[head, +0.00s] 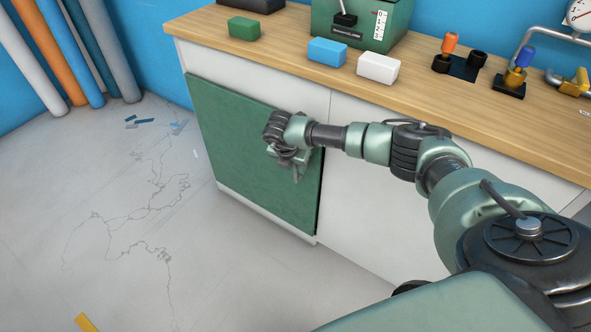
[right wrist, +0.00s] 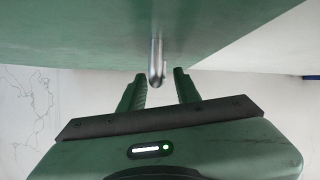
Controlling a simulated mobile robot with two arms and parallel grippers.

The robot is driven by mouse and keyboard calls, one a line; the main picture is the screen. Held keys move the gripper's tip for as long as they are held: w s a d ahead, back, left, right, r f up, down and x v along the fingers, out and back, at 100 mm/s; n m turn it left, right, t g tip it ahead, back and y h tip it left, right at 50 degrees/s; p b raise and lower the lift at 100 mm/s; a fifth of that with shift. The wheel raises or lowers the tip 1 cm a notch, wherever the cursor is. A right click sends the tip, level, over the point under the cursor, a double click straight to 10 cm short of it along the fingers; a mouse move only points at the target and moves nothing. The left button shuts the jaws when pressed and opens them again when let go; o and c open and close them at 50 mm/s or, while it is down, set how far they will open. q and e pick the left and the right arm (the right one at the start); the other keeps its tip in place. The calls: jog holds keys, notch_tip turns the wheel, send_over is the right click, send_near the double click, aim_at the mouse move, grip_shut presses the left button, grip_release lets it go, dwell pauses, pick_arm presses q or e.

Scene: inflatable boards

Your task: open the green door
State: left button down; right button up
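The green door (head: 235,135) is a flat panel on the front of the white cabinet, with a dark line along its right edge. It looks shut or nearly so; I cannot tell if it is slightly ajar. My right gripper (head: 290,160) is in front of the door's right part and hides some of it. In the right wrist view, a silver bar handle (right wrist: 156,64) stands out from the door. The right gripper's (right wrist: 158,76) two green fingers are apart, with the handle's end between their tips and gaps at both sides. My left gripper is not in view.
The wooden counter (head: 420,85) above bears a green block (head: 244,28), a blue block (head: 327,52), a white block (head: 378,68) and a green box (head: 350,25). Rolled tubes (head: 60,55) lean at the left wall. The cracked floor (head: 120,220) before the door is mostly clear.

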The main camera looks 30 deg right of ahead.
jog(key=shift+x, duration=0.85)
grip_shut()
dwell(0.8)
